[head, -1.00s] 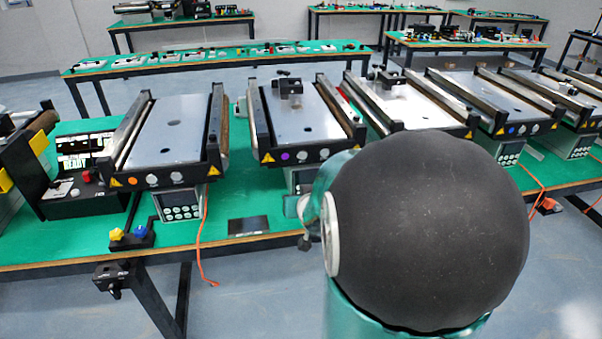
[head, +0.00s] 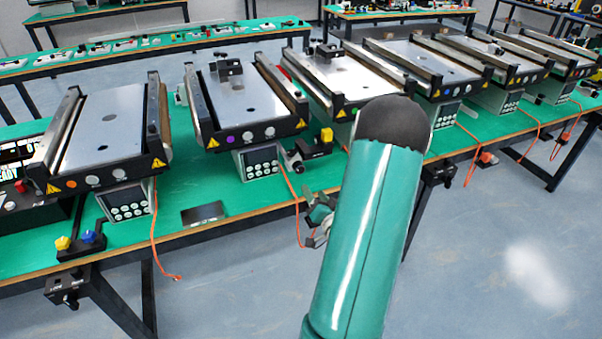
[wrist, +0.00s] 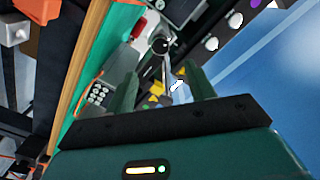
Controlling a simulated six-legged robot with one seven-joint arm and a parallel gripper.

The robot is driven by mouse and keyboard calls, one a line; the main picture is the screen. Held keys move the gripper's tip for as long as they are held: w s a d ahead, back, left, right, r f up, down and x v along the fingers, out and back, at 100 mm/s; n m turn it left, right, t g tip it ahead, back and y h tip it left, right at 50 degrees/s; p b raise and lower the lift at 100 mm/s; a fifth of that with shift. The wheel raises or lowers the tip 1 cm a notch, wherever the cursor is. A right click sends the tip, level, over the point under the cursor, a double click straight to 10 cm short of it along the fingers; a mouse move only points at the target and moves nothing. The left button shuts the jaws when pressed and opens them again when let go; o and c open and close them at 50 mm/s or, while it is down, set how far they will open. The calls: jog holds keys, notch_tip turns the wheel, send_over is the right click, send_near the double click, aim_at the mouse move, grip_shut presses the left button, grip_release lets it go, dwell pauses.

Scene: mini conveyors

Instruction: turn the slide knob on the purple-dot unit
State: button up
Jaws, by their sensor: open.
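The purple-dot unit is a mini conveyor with a metal plate and a black front panel (head: 251,138). Its purple dot (head: 230,139) is at the panel's left, with two pale round knobs (head: 258,133) to the right. The wrist view shows the purple dot (wrist: 227,4) at the top edge and pale knobs (wrist: 211,43) near it. I cannot tell which control is the slide knob. My gripper (wrist: 161,72) is open, with its two green fingers apart and nothing clearly held. In the head view my gripper (head: 318,213) is partly hidden by my arm, right of and below the unit.
A keypad box (head: 259,163) sits under the unit. A black fixture with a yellow knob (head: 326,135) stands to its right. An orange cable (head: 294,195) hangs over the bench edge. The floor (head: 500,250) in front is clear. Other conveyors line both sides.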

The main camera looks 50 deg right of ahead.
aim_at(300, 170)
jog(key=x, duration=1.1)
jog(key=shift+w, duration=0.1)
jog(key=c, duration=1)
